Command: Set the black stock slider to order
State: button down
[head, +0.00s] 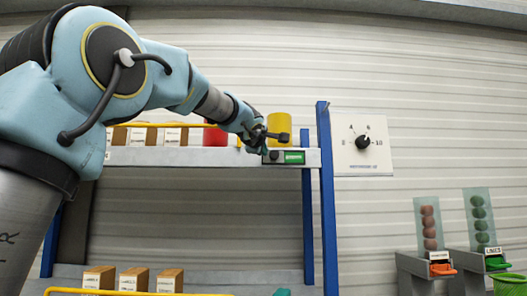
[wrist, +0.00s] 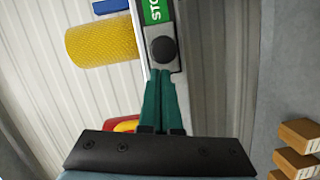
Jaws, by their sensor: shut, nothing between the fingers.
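The black stock slider knob (head: 275,156) sits at the left end of its small panel on the front edge of the upper shelf. A green label (head: 294,157) shows to its right. In the wrist view the round black knob (wrist: 163,49) is just beyond my fingertips, and the green label (wrist: 155,10) reads "STO", cut off by the frame edge. My gripper (wrist: 161,76) has its two teal fingers together, with nothing between them. It also shows in the head view (head: 264,149), just left of the knob; I cannot tell whether it touches.
A yellow cylinder (wrist: 100,40) stands on the shelf (head: 200,157) behind the panel, near a red one (head: 214,136). A blue post (head: 327,200) and a white dial plate (head: 363,145) are to the right. Boxes (head: 99,278) stand on the lower shelf.

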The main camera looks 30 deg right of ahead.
jog(key=s+d+b, duration=0.1)
jog(key=d, duration=0.1)
jog(key=s+d+b, duration=0.1)
jog(key=d+b, duration=0.1)
jog(key=s+d+b, duration=0.1)
jog(key=d+b, duration=0.1)
jog(key=d, duration=0.1)
jog(key=shift+s, duration=0.1)
jog(key=shift+a, duration=0.1)
